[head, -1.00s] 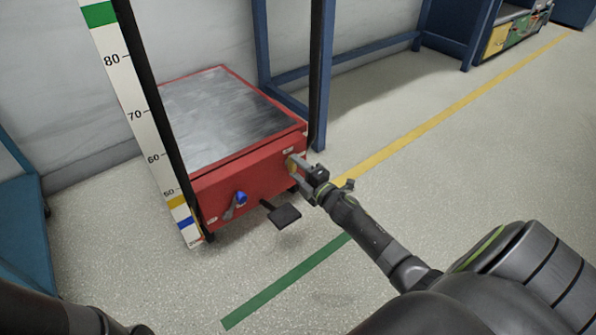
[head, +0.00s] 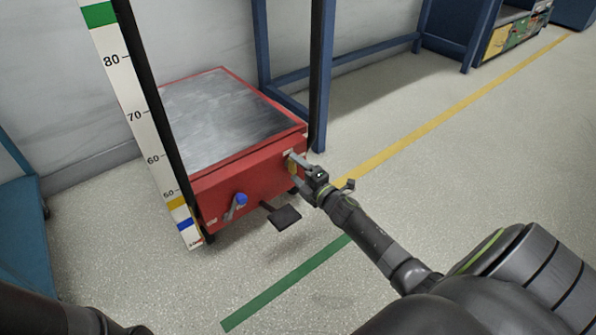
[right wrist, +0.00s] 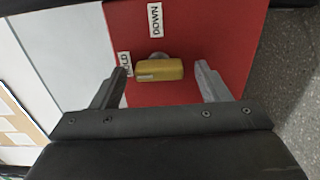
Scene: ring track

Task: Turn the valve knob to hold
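The valve knob is a yellow block (right wrist: 158,70) on the red front panel of the lift table. In the right wrist view its long side lies across the picture, with a white DOWN label above it and a second label, partly hidden and ending in "LD", at its left. My right gripper (right wrist: 161,72) is open with one finger on each side of the knob. The left finger is close to it, and a wider gap shows at the right finger. In the head view my right gripper (head: 297,172) is at the panel's right end. My left gripper is out of view.
The red lift table (head: 250,187) has a grey metal top, a blue-tipped lever (head: 240,200) and a black pedal (head: 285,217) low in front. A height scale (head: 135,110) stands at its left corner. Blue frames stand behind. The floor at right is clear.

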